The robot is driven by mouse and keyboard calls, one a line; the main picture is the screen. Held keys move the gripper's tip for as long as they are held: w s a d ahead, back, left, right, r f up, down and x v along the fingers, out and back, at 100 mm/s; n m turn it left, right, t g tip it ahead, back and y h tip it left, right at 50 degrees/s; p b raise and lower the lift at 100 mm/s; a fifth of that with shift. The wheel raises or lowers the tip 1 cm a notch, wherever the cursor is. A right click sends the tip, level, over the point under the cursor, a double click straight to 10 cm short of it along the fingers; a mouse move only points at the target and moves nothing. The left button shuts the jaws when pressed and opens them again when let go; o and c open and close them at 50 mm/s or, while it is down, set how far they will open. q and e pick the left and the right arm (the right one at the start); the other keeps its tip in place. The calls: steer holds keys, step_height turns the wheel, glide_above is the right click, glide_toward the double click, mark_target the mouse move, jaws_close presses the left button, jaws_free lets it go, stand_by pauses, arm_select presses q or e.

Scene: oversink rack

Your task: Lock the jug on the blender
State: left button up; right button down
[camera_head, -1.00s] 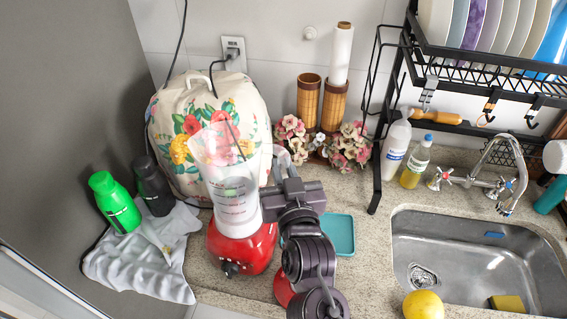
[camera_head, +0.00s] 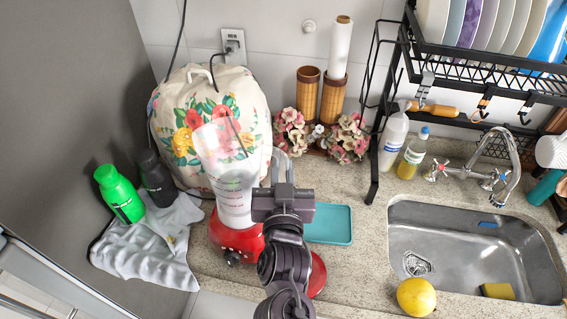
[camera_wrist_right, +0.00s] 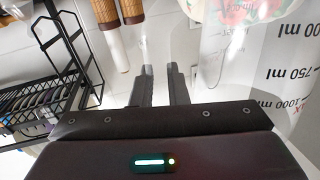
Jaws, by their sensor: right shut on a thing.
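The clear jug (camera_head: 234,195) with measuring marks stands on the red blender base (camera_head: 232,238), left of the middle in the head view. The join between them is partly hidden, so I cannot tell whether it is locked. My right gripper (camera_head: 283,187) is at the jug's right side, shut on its clear handle (camera_head: 282,162). In the right wrist view the fingers (camera_wrist_right: 161,78) stand a small gap apart, beside the marked jug wall (camera_wrist_right: 270,85); the handle between them is hard to make out. My left gripper is not in view.
A teal tray (camera_head: 329,224) and a partly hidden red piece (camera_head: 318,275) lie right of the blender. A flowered cover (camera_head: 190,115) stands close behind. Green (camera_head: 120,195) and black (camera_head: 155,178) bottles stand by a cloth (camera_head: 150,250) at left. The sink (camera_head: 465,245) is at right.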

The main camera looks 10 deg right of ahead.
steer(key=shift+s+a+f+g+h, duration=0.1)
steer(key=shift+s+f+g+h, duration=0.2)
steer(key=shift+f, duration=0.2)
steer(key=c, duration=1.7)
jaws_free()
steer(key=o, duration=0.4)
steer(key=shift+w+a+r, duration=0.1)
steer(key=shift+w, duration=0.1)
steer(key=shift+c, duration=0.2)
steer(key=o, duration=0.3)
steer(key=shift+r, duration=0.1)
steer(key=shift+o, duration=0.2)
steer(key=shift+s, duration=0.15)
steer(key=s+p, duration=0.3)
steer(key=s, duration=0.5)
steer(key=shift+s+a, duration=0.35)
steer(key=shift+a, duration=0.1)
